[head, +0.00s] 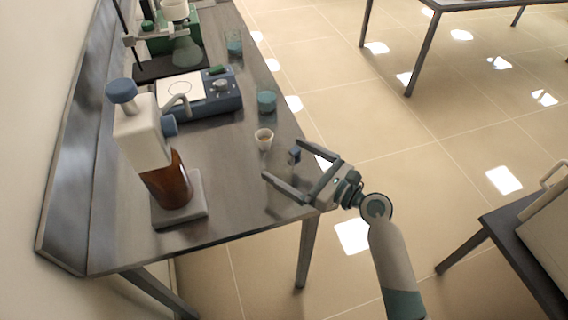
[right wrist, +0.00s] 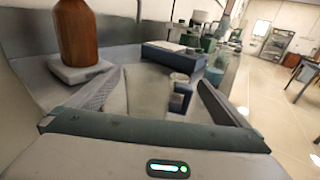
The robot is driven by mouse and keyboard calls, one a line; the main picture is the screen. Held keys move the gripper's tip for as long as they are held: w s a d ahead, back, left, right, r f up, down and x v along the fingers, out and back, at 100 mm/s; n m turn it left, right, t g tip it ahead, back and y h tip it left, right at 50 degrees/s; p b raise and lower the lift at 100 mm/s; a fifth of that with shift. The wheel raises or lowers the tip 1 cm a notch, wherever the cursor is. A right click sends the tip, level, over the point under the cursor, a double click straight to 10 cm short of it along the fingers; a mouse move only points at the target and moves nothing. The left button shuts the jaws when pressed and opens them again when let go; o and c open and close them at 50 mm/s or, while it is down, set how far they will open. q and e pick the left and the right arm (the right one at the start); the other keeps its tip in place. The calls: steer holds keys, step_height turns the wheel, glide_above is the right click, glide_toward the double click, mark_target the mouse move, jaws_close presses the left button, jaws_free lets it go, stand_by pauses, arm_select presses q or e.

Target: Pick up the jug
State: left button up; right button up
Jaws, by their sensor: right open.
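No jug stands out plainly. In the right wrist view, a pale, see-through shape (right wrist: 148,92) shows between my fingers; it may be the jug, but its outline is unclear. A small dark blue block-like piece (head: 294,156) is at the table's right edge, just beyond the fingers; it also shows in the right wrist view (right wrist: 180,98). I cannot tell whether it belongs to the see-through shape. My right gripper (head: 286,168) is open over the table's front right corner, its fingers pointing left across the table. My left gripper is not in view.
A brown bottle with a white and blue dispenser (head: 166,180) stands on a grey base at left. A small pale cup (head: 264,140), a teal beaker (head: 267,101) and a blue hotplate device (head: 212,98) stand farther back on the table (head: 232,205). The front middle is clear.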

steer(key=shift+x, duration=1.1)
steer(key=c, duration=1.1)
steer(key=shift+r, duration=0.7)
steer(key=w+d+r, duration=0.1)
steer(key=d+r, duration=0.2)
steer(key=w+d+r+b, duration=0.1)
steer(key=w+d+r, duration=0.1)
steer(key=d+r, duration=0.1)
steer(key=w+d+r+b, duration=0.1)
steer(key=d+r, duration=0.2)
steer(key=d, duration=0.1)
steer(key=shift+w+d+r, duration=0.3)
steer(key=shift+d, duration=0.05)
